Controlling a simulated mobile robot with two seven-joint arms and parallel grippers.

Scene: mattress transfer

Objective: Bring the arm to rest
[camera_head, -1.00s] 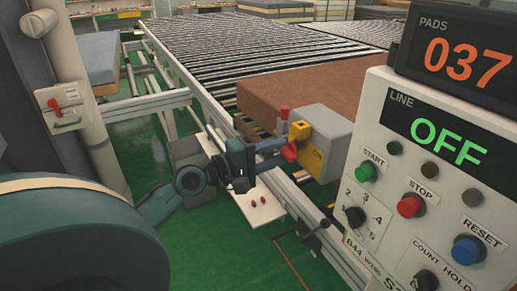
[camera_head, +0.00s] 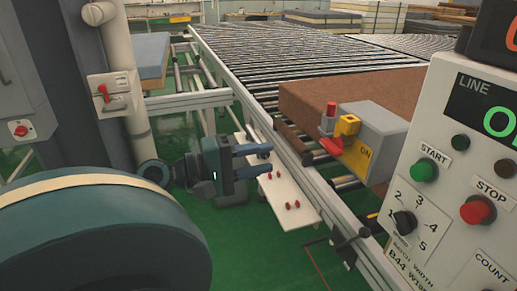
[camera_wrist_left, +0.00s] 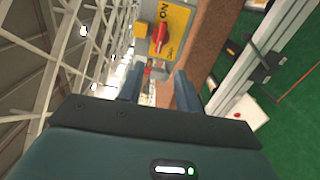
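My left gripper (camera_head: 268,160) is in the middle of the head view, its two blue fingers apart with nothing between them. It is left of the grey switch box (camera_head: 382,130) and apart from it. The box has a red handle (camera_head: 330,146), a yellow plate marked ON and a red-topped post. In the left wrist view my left gripper's fingers (camera_wrist_left: 159,86) are spread, and the red handle (camera_wrist_left: 158,38) on the yellow plate shows beyond them. My right gripper is not in view.
A white shelf plate (camera_head: 282,205) with red knobs is close below the gripper, beside the conveyor rail (camera_head: 250,110). A brown mattress pad (camera_head: 350,92) lies on the rollers. The control panel (camera_head: 450,190) is at right. A grey column with a red switch (camera_head: 103,93) is at left.

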